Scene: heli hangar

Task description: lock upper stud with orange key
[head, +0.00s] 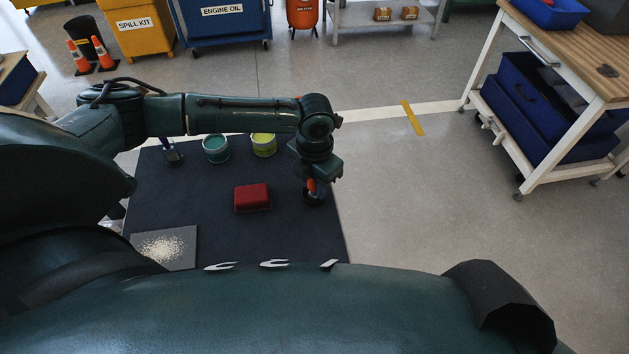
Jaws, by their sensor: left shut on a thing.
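My left gripper (313,186) hangs pointing down over the right part of a dark mat. It is shut on a small orange piece, which looks like the orange key (311,185); only a little of it shows between the fingers. A dark round shape (314,199) is right below the gripper, and I cannot tell whether it is a stud or whether the key touches it. No upper stud can be made out for sure. My right gripper is not in view.
The dark mat (215,190) carries a red box (252,198), a teal can (215,150), a yellow-green can (264,146) and a grey plate with pale granules (164,247). A wooden-topped cart (570,55) with blue bins stands at right. Open floor lies between.

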